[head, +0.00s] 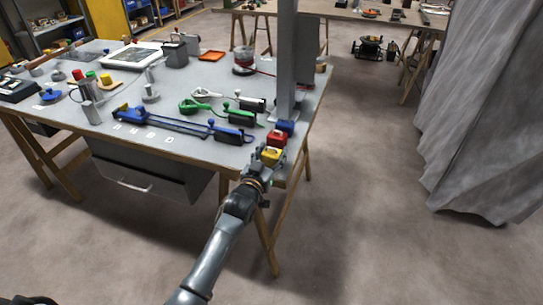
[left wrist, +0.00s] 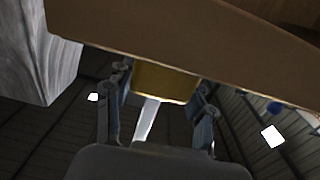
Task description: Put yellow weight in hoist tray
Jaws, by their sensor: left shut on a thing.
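The yellow weight (head: 271,155) is at the front right corner of the grey table, in front of the red weight (head: 277,139) and the blue weight (head: 286,126). My left gripper (head: 265,167) reaches it from the front and is shut on it. In the left wrist view the yellow weight (left wrist: 165,84) sits between the two fingers (left wrist: 162,92), close to the table edge. I cannot tell whether it still touches the table. I cannot make out the hoist tray for certain. My right gripper is out of view.
A grey post (head: 288,60) rises behind the weights. Blue, green and white tools (head: 195,127) lie left of them on the table (head: 175,143). An orange tray (head: 211,56) and a white tray (head: 133,56) are farther back. The floor to the right is clear up to a grey curtain (head: 480,120).

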